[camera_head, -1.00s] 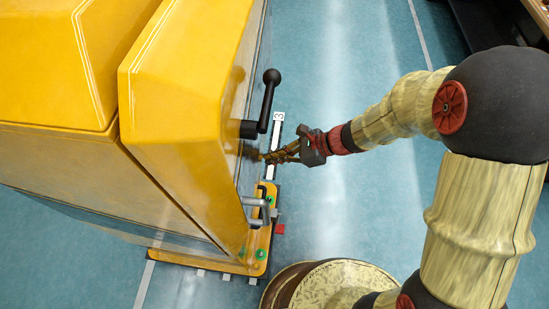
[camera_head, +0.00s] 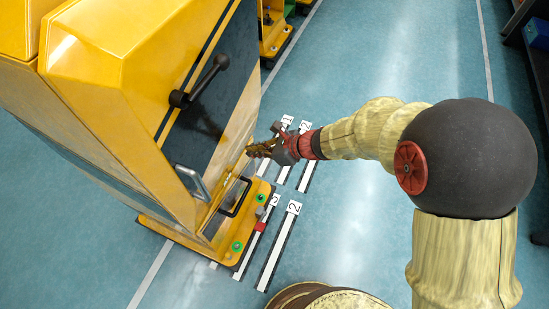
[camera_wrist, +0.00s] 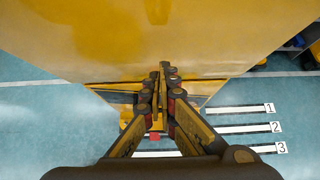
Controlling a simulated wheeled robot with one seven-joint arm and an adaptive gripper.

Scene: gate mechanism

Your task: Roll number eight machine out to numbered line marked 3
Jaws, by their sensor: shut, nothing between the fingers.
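A large yellow machine (camera_head: 110,75) fills the left of the head view. Its dark side panel carries a black lever (camera_head: 208,80) and a grey handle (camera_head: 192,184). No number eight is readable on it. Its yellow base (camera_head: 190,240) has green round spots and a red marker (camera_head: 260,227), which overlaps a white floor line. My gripper (camera_head: 251,150) is shut and empty, low at the machine's side; contact is unclear. In the wrist view its fingers (camera_wrist: 163,68) point at the yellow body. That view shows floor lines labelled 1 (camera_wrist: 269,107), 2 (camera_wrist: 275,127) and 3 (camera_wrist: 281,147).
Another group of white lines with number tags (camera_head: 305,126) lies beyond my gripper. Another yellow machine (camera_head: 274,38) stands at the top. Dark shelving (camera_head: 530,50) borders the right. Blue floor between is open.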

